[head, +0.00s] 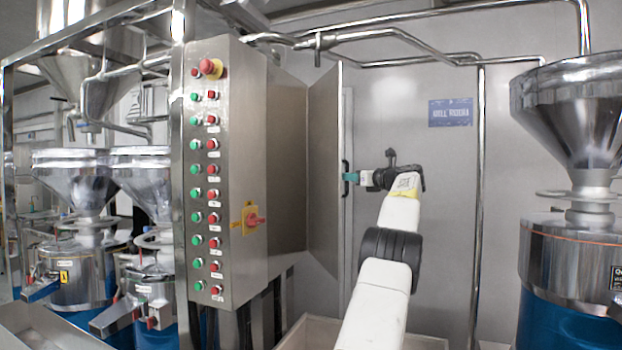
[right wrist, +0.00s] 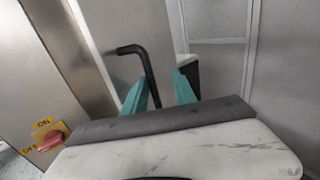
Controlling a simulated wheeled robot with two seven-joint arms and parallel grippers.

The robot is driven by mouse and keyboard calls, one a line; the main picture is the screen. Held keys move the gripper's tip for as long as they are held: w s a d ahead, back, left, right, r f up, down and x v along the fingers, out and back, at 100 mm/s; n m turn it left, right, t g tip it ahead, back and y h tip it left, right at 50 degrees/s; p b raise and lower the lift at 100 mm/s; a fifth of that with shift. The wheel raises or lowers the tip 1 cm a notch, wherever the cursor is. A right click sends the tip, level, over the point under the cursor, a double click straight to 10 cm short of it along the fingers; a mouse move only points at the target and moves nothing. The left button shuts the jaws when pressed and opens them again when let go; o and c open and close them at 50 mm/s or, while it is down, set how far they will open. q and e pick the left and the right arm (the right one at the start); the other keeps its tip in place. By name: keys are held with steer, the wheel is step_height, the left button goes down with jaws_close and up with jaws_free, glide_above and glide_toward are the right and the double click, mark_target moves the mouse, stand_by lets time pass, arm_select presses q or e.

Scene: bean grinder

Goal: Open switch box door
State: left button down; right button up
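The switch box (head: 235,170) is a tall steel cabinet with rows of red and green buttons. Its door (head: 324,165) stands open at an angle on the box's right side. A black bar handle (head: 345,165) is on the door's outer edge; it also shows in the right wrist view (right wrist: 138,55). My right gripper (head: 351,177) is at the handle. My left gripper is not in view.
A red rotary switch (head: 254,219) on a yellow plate sits on the box front. Steel hoppers and grinders stand at left, and another grinder (head: 575,260) at right. A vertical pipe (head: 478,200) runs along the back wall, which has a blue sign (head: 450,112).

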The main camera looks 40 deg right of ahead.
steer(key=shift+s, duration=0.15)
steer(key=s, duration=0.7)
steer(key=shift+s+a, duration=0.2)
steer(key=shift+s, duration=0.1)
